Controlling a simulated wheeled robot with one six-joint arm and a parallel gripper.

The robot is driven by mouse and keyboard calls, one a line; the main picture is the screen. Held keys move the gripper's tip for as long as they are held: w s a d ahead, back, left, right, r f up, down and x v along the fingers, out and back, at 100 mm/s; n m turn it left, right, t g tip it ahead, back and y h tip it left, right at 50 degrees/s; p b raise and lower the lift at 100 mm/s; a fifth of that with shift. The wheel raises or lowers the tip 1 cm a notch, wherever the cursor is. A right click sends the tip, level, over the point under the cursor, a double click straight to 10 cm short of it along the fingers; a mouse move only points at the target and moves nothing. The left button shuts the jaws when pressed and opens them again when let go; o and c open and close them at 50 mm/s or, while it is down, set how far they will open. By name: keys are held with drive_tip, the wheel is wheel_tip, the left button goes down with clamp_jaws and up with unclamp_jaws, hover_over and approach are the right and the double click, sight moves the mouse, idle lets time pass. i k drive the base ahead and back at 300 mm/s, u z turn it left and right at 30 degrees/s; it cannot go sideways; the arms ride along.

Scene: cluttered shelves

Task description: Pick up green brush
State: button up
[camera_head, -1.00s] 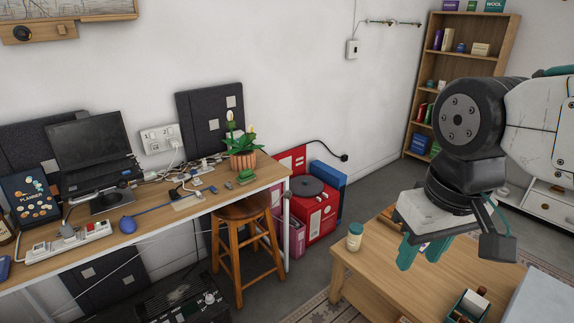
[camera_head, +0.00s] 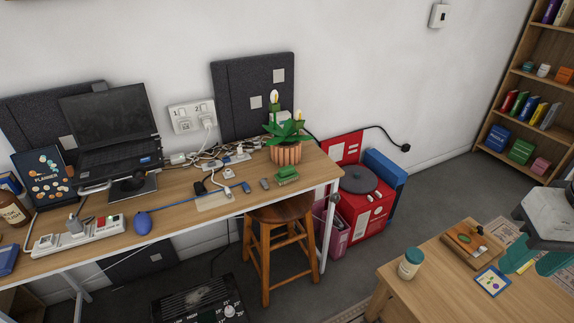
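The green brush (camera_head: 286,175) lies on the wooden desk (camera_head: 180,222), near its right end, just in front of the potted plant (camera_head: 286,148). It looks like a small block with a green top and a paler lower part. My gripper (camera_head: 540,264), with teal fingers, is at the right edge of the picture over the low wooden table, well apart from the brush. Part of it is cut off by the picture edge. Whether its fingers are open or shut does not show clearly. I see nothing held in the visible part.
Left of the brush are small dark and grey items, cables and a blue duster-like tool (camera_head: 143,222). A wooden stool (camera_head: 278,232) stands under the desk's right end. The low table (camera_head: 440,290) holds a jar (camera_head: 410,263) and a board (camera_head: 463,241). Dark floor lies between desk and table.

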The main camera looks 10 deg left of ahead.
sight(286, 174)
drive_tip(key=u, duration=0.5)
drive_tip(key=i, duration=1)
drive_tip(key=u, duration=0.65)
